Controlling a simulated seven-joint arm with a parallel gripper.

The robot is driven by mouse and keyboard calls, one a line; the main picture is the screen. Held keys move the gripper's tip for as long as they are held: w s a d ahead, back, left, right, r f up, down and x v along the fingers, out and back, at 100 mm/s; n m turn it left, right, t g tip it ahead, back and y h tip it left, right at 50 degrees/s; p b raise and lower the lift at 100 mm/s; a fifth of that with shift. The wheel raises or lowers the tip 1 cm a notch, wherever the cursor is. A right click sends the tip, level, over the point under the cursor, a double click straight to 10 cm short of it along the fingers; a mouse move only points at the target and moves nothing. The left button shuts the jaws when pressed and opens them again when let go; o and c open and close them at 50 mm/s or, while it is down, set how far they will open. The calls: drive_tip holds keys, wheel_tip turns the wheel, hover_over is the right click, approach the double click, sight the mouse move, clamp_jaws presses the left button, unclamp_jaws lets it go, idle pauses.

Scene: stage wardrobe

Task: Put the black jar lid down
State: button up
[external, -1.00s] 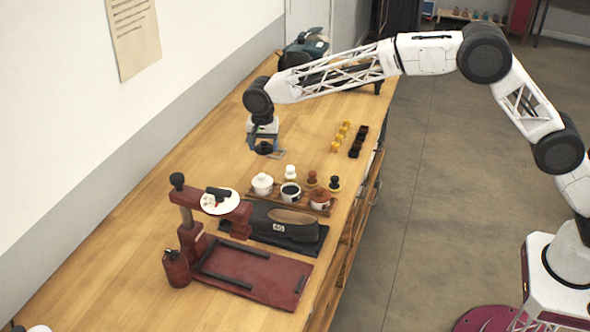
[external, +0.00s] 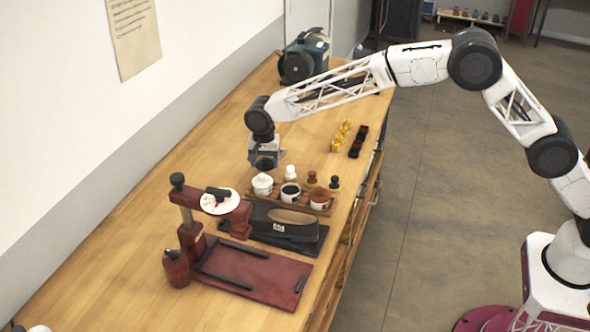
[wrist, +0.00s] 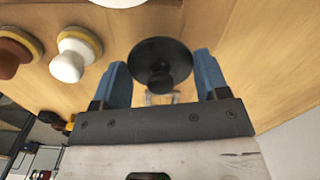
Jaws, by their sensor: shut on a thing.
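My gripper (external: 265,157) is shut on the black jar lid (wrist: 160,66), holding it by its sides between two blue fingers. In the wrist view the lid's round disc and knob face the camera. In the external view the lid (external: 264,164) is small and partly covered by the gripper, just behind and left of the jars; its exact height above the table cannot be told. The middle white jar (external: 290,197) is uncovered, with dark contents. A white-lidded jar (external: 262,186) stands to its left and a brown-lidded jar (external: 320,201) to its right.
White (external: 290,172), brown (external: 312,178) and black knobbed pieces stand behind the jars. Yellow (external: 340,136) and dark small items sit farther back. The table (external: 140,235) is clear on the left.

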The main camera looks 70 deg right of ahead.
sight(263, 159)
drive_tip(key=shift+f, duration=1.2)
drive_tip(key=shift+f, duration=0.1)
drive_tip(key=o, duration=0.9)
drive_tip(key=shift+r, duration=6.1)
